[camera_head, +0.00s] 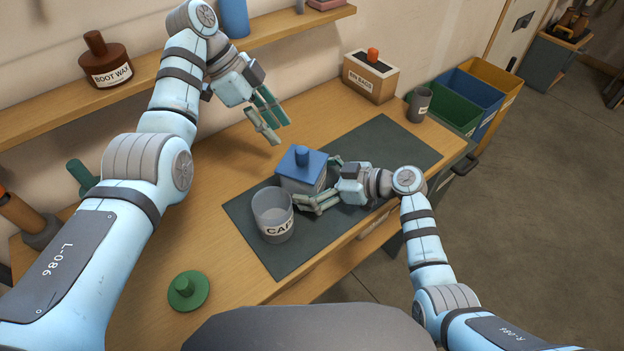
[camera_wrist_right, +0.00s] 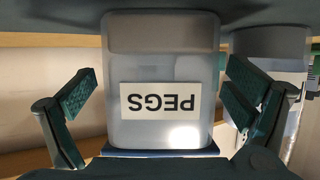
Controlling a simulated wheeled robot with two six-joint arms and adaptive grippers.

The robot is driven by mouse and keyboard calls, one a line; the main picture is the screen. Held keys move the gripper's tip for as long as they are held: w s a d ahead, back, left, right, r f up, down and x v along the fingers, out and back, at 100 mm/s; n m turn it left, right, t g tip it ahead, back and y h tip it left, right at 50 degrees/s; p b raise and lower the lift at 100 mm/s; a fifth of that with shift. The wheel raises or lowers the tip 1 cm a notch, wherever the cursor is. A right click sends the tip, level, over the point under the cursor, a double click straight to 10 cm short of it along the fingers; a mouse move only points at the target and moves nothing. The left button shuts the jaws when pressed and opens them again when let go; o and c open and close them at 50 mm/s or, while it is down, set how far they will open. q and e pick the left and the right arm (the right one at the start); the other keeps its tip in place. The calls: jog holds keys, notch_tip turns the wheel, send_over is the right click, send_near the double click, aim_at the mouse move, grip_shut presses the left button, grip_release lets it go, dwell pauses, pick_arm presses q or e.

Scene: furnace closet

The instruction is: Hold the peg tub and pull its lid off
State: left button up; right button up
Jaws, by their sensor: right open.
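The peg tub (camera_head: 301,187) stands on the dark mat, its blue lid (camera_head: 310,161) with a knob seated on top. In the right wrist view the pale tub (camera_wrist_right: 160,60) shows upside down, its PEGS label facing me and the blue lid edge (camera_wrist_right: 160,152) at the bottom. My right gripper (camera_head: 317,184) is open, with one finger on either side of the tub and visible gaps between in the wrist view. My left gripper (camera_head: 281,133) is open and empty, above the bench, behind and left of the lid.
A grey open CAPS tub (camera_head: 273,221) stands close in front of the peg tub. A green knobbed lid (camera_head: 188,291) lies on the bench. A BIN BAGS box (camera_head: 369,83) and grey cup (camera_head: 419,105) stand at the far right. The mat (camera_head: 385,145) is clear towards them.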

jog(key=shift+c, duration=0.4)
jog(key=c, duration=1.3)
